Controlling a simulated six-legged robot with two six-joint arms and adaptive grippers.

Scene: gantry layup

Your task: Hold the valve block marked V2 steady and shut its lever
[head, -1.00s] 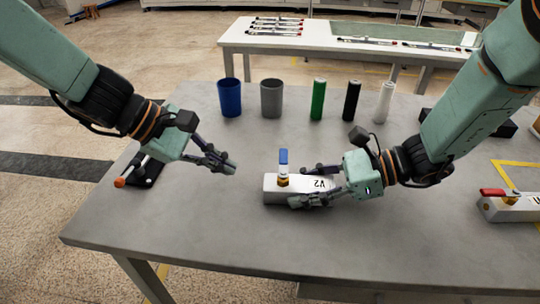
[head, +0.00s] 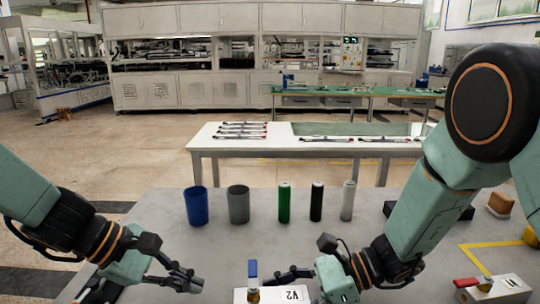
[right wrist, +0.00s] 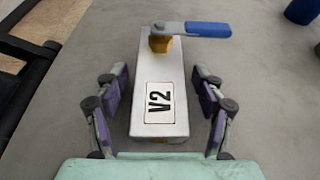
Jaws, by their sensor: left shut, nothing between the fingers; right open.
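The white valve block marked V2 (head: 271,297) lies at the bottom edge of the head view, its lower part cut off. It also shows in the right wrist view (right wrist: 160,68). Its blue lever (head: 253,269) sits on a brass-coloured stem. In the right wrist view the lever (right wrist: 208,29) points right, across the block's length. My right gripper (right wrist: 160,88) is open, with its fingers on both sides of the block; gaps show between fingers and block. My left gripper (head: 197,284) is shut and empty, left of the block and apart from the lever.
Blue (head: 196,206) and grey (head: 238,205) cups stand behind the block, with green (head: 284,203), black (head: 316,202) and white (head: 347,201) cylinders beside them. Another valve block with a red lever (head: 494,290) is at right. The grey table (head: 160,210) is clear between cups and grippers.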

